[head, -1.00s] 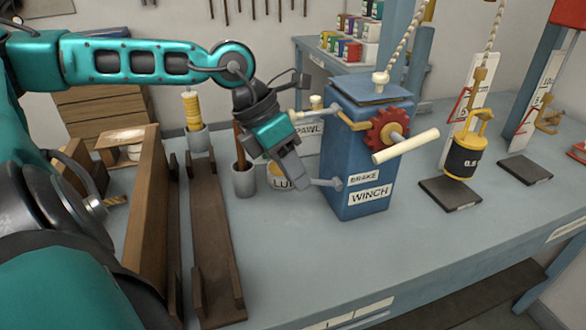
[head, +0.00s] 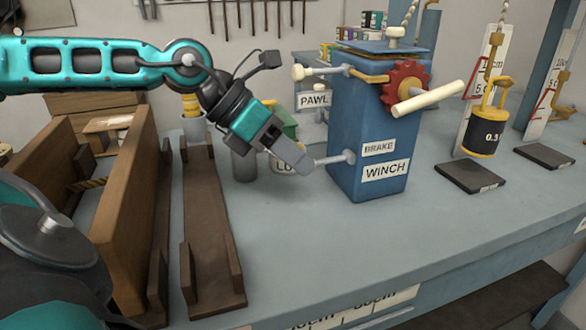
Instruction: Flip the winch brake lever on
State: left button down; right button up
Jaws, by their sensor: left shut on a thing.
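The blue winch box (head: 345,125) stands upright on the bench, with WINCH and BRAKE labels on its front. The thin grey brake lever (head: 331,160) sticks out to the left from a pivot beside the BRAKE label, dipping slightly toward its outer end. My left gripper (head: 306,168) is shut on the lever's outer end, which its fingers hide. A red ratchet wheel (head: 402,82) and a pale crank handle (head: 430,98) are on the box's upper right. My right gripper is not in view.
A PAWL label (head: 314,100) stands behind the gripper. Wooden rails (head: 215,245) lie to the left. A black and yellow weight (head: 484,135) hangs on the right above a dark plate (head: 470,176). The bench front below the winch is clear.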

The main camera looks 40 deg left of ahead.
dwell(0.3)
pick_arm(q)
jog(key=c, duration=0.9)
grip_release()
jog(key=v, duration=1.3)
jog(key=shift+p, duration=0.4)
jog(key=shift+f, duration=0.1)
